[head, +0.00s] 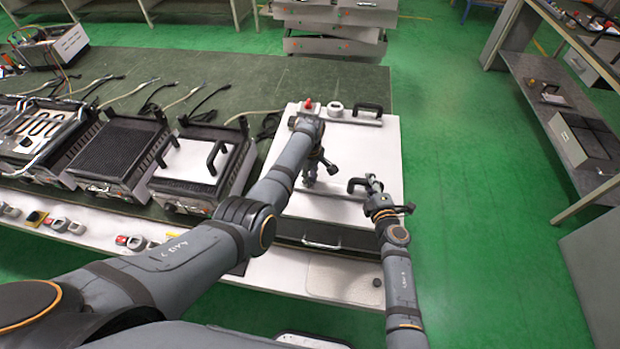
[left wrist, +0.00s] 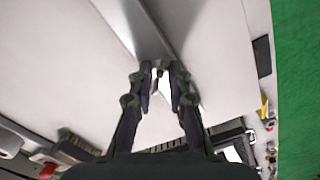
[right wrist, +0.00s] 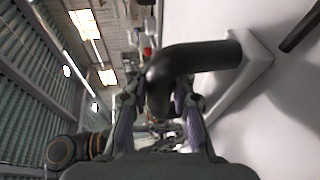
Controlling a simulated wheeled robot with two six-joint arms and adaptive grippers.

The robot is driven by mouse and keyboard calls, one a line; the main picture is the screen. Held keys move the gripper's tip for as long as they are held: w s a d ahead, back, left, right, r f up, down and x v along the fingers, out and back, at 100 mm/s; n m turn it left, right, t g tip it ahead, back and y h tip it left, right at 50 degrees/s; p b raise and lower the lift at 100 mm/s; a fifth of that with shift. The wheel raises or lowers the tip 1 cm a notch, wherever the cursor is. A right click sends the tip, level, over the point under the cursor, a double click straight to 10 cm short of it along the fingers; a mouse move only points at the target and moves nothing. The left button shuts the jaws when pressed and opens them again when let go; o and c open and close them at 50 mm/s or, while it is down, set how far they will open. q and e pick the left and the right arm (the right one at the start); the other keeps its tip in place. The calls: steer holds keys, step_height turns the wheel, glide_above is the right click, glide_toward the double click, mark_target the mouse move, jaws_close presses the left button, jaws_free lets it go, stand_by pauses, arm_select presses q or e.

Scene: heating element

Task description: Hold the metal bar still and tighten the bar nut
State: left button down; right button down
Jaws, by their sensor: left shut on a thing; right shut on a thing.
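The metal bar (head: 340,196) lies across the white panel (head: 378,140). Its black handle (head: 357,184) stands at its right part. My right gripper (head: 374,186) is beside the handle, and in the right wrist view its fingers (right wrist: 160,100) are shut around the curved black handle (right wrist: 205,55). My left gripper (head: 312,178) points down at the bar's left part. In the left wrist view its fingers (left wrist: 160,72) close on a small thing at the end of the metal bar (left wrist: 148,32). This looks like the bar nut, mostly hidden by the fingers.
A second black handle (head: 367,110), a grey round-faced part (head: 335,108) and a red part (head: 308,104) sit at the panel's far edge. Several heating units (head: 120,150) stand to the left on the bench.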

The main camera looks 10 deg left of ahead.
arm_select(q)
steer(key=m, duration=0.6)
steer(key=shift+a, duration=0.15)
arm_select(e)
steer(key=shift+d, duration=0.1)
arm_select(q)
steer(key=shift+m, duration=0.3)
arm_select(e)
steer(key=shift+r, duration=0.1)
arm_select(q)
steer(key=c, duration=1.3)
jaws_free()
steer(key=shift+r, duration=0.3)
step_height(320, 180, up, 11)
steer(key=shift+r, duration=0.2)
